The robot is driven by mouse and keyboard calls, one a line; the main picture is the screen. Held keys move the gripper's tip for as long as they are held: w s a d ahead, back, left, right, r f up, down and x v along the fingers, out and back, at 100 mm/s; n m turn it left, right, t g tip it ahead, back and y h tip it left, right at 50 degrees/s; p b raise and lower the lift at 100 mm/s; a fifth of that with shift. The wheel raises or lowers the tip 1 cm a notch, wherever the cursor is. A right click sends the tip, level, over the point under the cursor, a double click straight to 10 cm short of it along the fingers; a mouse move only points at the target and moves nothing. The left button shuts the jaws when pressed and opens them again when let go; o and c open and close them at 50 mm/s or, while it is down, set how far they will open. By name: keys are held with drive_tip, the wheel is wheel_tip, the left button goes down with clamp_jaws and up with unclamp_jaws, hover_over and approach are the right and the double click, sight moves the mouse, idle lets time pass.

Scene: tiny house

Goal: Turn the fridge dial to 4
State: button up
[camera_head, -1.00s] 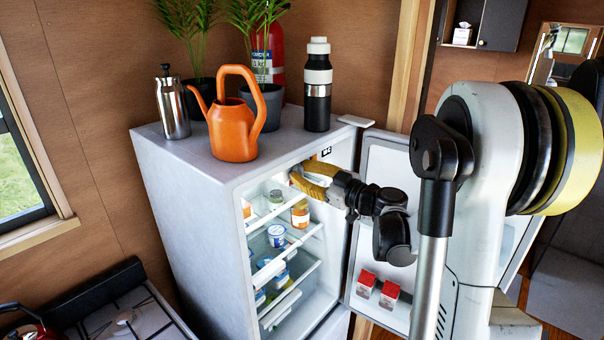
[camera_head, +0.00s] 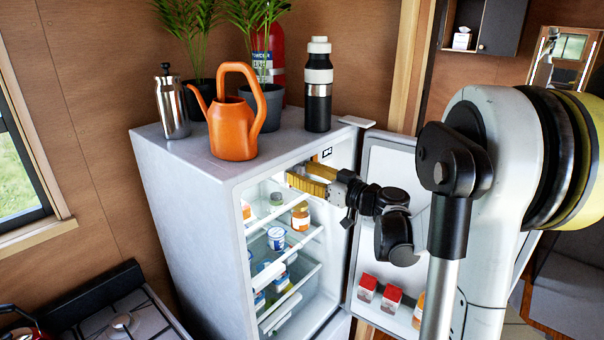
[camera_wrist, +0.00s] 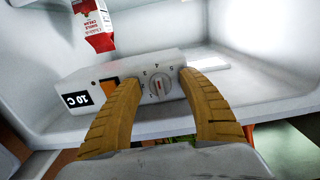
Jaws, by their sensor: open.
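The fridge (camera_head: 190,210) stands with its door (camera_head: 380,160) open to the right. In the wrist view the small round dial (camera_wrist: 158,84) sits on a white control box (camera_wrist: 145,68) at the fridge ceiling, with printed numbers around it. A light bar with a reddish mark crosses the dial; I cannot read which number it points to. My gripper (camera_wrist: 160,78) is open, its two yellow fingers on either side of the dial, with gaps visible. In the head view my gripper (camera_head: 300,175) is inside the upper fridge opening, and the dial is hidden.
Beside the dial are an orange switch (camera_wrist: 108,85) and a "10 C" display (camera_wrist: 77,99). Jars and tubs (camera_head: 277,237) stand on shelves below my gripper. Red-and-white cartons (camera_head: 390,298) stand in the door. A watering can (camera_head: 235,125) and bottle (camera_head: 318,85) stand on top.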

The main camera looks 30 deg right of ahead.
drive_tip(key=v, duration=1.2)
drive_tip(key=s+a+f+m+g+b, duration=0.25)
drive_tip(key=a+f+g+b, duration=0.55)
drive_tip(key=a+f, duration=0.75)
drive_tip(key=s+a+f+g+h+b, duration=0.1)
drive_tip(key=s+a+f+h+b, duration=0.2)
drive_tip(key=s+f+b, duration=0.2)
drive_tip(key=s+a+f+m+h+b, duration=0.1)
drive_tip(key=s+a+f+h+b, duration=0.2)
drive_tip(key=s+f+b, duration=0.2)
drive_tip(key=s+f, duration=0.3)
drive_tip(key=s, duration=0.1)
drive_tip(key=shift+a+g, duration=0.3)
drive_tip(key=shift+g, duration=0.1)
drive_tip(key=shift+m, duration=0.25)
